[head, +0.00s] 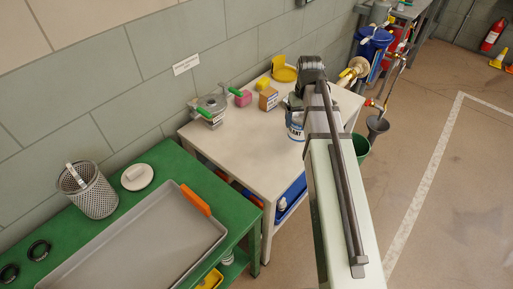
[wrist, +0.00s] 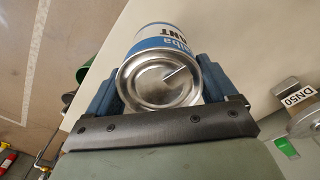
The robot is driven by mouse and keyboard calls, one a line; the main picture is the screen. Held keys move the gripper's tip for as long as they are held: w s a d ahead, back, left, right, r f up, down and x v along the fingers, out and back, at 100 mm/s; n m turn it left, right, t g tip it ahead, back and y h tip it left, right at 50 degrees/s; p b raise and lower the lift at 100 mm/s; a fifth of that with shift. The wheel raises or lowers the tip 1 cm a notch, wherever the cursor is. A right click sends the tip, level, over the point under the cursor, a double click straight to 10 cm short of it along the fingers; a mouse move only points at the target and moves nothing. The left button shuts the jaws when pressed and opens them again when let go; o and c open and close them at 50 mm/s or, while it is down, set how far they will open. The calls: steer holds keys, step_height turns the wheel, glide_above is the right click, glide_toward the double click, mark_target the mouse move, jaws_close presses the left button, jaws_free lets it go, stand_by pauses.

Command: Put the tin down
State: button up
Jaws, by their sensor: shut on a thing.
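The tin (head: 295,126) is a paint can with a white and blue label, and it shows in the head view just left of my arm. In the wrist view the tin (wrist: 160,80) shows its silver lid, with blue and white label around its side. My gripper (wrist: 160,92) is shut on the tin, with a dark blue finger on each side of it. The tin is over or on the right part of the cream table (head: 235,150). I cannot tell whether its base touches the tabletop. My arm hides part of it in the head view.
The tabletop's front middle is clear. A green bench (head: 120,190) with a grey tray (head: 150,245) is at left.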

steer(key=d, duration=0.2)
steer(key=d+m, duration=0.1)
steer(key=shift+s+d+f, duration=0.2)
steer(key=shift+s+d, duration=0.05)
steer(key=w+a+r+n, duration=0.1)
steer(key=a+r+n, duration=0.1)
steer(key=a, duration=0.8)
steer(key=w+a+r+n, duration=0.1)
steer(key=a+r, duration=0.1)
steer(key=a, duration=0.7)
steer(key=shift+s+f, duration=0.15)
steer(key=shift+f, duration=5.15)
steer(key=shift+f, duration=0.15)
steer(key=o, duration=1.1)
step_height(320, 180, up, 12)
steer(key=shift+r, duration=0.2)
